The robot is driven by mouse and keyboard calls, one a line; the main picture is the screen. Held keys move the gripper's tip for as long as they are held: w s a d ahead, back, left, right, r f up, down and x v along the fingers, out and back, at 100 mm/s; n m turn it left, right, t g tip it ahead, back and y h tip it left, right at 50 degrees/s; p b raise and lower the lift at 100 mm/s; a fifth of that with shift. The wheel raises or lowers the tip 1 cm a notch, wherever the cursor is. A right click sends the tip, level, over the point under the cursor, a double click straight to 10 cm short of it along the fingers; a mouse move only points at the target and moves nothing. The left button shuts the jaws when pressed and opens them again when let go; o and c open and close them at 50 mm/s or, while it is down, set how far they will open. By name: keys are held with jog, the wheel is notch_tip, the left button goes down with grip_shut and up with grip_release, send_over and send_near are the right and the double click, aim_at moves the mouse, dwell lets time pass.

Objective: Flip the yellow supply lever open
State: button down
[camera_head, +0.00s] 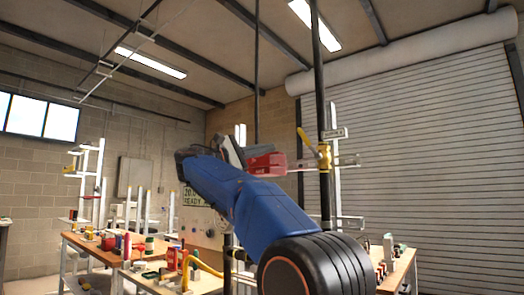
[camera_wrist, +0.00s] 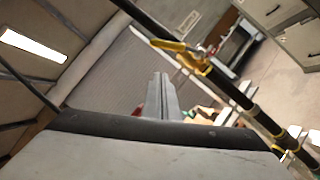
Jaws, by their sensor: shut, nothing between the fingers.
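The yellow supply lever (camera_head: 307,140) slants up and left from a yellow valve body (camera_head: 325,157) on a dark vertical pipe in the head view. In the wrist view the lever (camera_wrist: 168,45) shows above the fingers, reaching left from the valve (camera_wrist: 197,62), at an angle to the pipe. My gripper (camera_head: 303,165) points right toward the valve, with its tips just left of and slightly below the lever's base. In the wrist view my gripper's grey fingers (camera_wrist: 160,80) are together and empty. Whether they touch the lever cannot be told.
The dark pipe (camera_head: 320,80) runs up to the ceiling; a small tag (camera_head: 334,133) sits beside the valve. Workbenches with clutter (camera_head: 115,248) stand at the left, another bench (camera_head: 400,272) at the right. A roller shutter (camera_head: 420,150) fills the back right.

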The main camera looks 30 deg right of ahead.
aim_at(309, 143)
jog(key=s+d+r, duration=0.3)
jog(key=d, duration=0.4)
jog(key=shift+s+d+r, duration=0.2)
jog(key=shift+d, duration=0.1)
jog(key=shift+d, duration=0.15)
